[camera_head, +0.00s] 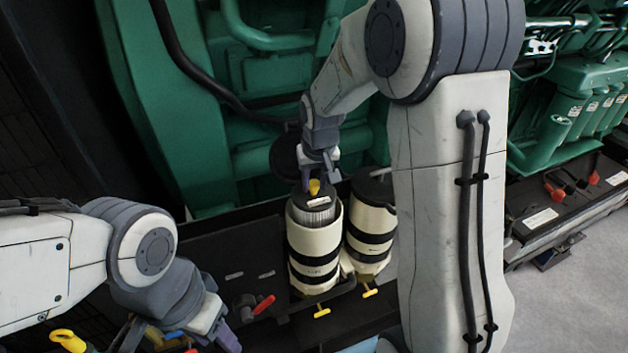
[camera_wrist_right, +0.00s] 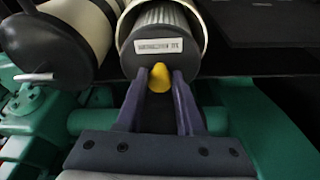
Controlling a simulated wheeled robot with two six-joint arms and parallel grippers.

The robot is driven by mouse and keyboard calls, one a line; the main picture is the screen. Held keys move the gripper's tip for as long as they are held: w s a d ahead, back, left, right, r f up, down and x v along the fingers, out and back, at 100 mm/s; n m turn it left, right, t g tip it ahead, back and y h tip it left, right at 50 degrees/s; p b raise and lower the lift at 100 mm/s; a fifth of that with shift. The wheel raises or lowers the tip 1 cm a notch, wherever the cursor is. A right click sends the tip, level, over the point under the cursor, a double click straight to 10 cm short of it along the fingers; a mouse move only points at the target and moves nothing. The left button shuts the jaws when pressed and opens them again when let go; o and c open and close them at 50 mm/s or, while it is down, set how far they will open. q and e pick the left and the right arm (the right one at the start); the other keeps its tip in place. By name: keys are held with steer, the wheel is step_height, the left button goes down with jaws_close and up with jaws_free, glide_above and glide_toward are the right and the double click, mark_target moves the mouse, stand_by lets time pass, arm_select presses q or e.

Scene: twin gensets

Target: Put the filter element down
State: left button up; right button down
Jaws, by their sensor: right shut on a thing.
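The filter element (camera_head: 314,212) has a dark, labelled end cap and grey pleats. It stands in the mouth of the left cream housing (camera_head: 316,258), its top above the rim. My right gripper (camera_head: 314,184) is above it, shut on the yellow knob of its cap. In the right wrist view, the fingers (camera_wrist_right: 159,84) flank the knob, and the cap of the element (camera_wrist_right: 160,45) is in front of them. The element's lower part is hidden inside the housing. My left gripper (camera_head: 178,338) is at the bottom left, fingers apart, partly cut off by the frame.
A second cream housing with a dark lid (camera_head: 373,190) stands close on the right. A dark round lid (camera_head: 285,158) is behind. Yellow-handled valves (camera_head: 322,312) sit below the housings, a red-handled one (camera_head: 264,304) to the left. Green engine parts (camera_head: 275,90) are behind.

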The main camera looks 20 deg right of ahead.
steer(key=shift+f+b, duration=0.45)
steer(key=shift+f, duration=0.1)
steer(key=c, duration=0.5)
jaws_free()
steer(key=shift+c, duration=0.2)
steer(key=shift+r, duration=0.15)
steer(key=b+v, duration=0.1)
steer(key=v, duration=1.2)
steer(key=s+a+f+n+g+y, duration=0.1)
steer(key=s+a+f+n, duration=0.35)
steer(key=s+a, duration=0.7)
steer(key=s+a+f+n+g, duration=0.1)
steer(key=s+a+f+n, duration=0.1)
steer(key=s, duration=0.5)
steer(key=s+a+f+n+g, duration=0.1)
steer(key=s+f+n, duration=0.1)
steer(key=s+f, duration=0.2)
steer(key=s, duration=0.3)
steer(key=shift+s+a, duration=0.2)
steer(key=shift+a, duration=0.2)
